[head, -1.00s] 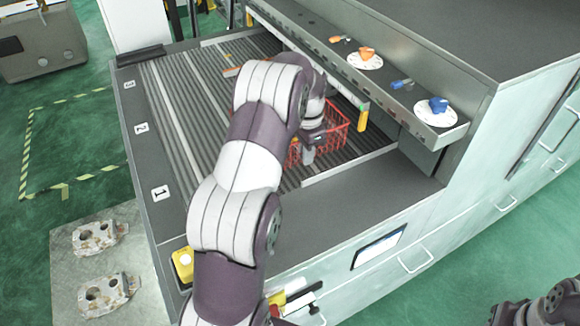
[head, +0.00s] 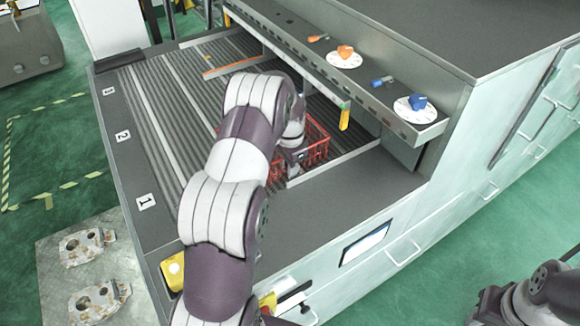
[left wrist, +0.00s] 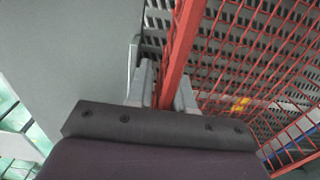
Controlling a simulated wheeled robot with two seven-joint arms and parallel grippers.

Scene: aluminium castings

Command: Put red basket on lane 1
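The red basket (head: 318,148), an open wire basket, is at the right end of the lane nearest the label 1 (head: 146,202), beside the low grey end rail. My left gripper (head: 291,158) reaches down over its near left side. In the left wrist view the fingers (left wrist: 164,92) stand close on either side of the red rim (left wrist: 186,35), and I read them as shut on it. The basket's mesh (left wrist: 265,65) shows slatted rollers beneath. My arm hides part of lane 1 (head: 172,165). Whether the basket's base touches the rollers is unclear. My right gripper is out of view.
An overhanging panel with an orange knob (head: 346,52) and a blue knob (head: 417,102) lies behind the basket. A yellow tab (head: 345,118) hangs close to it. A yellow button box (head: 172,272) is on the front left corner. Metal castings (head: 88,246) lie at lower left.

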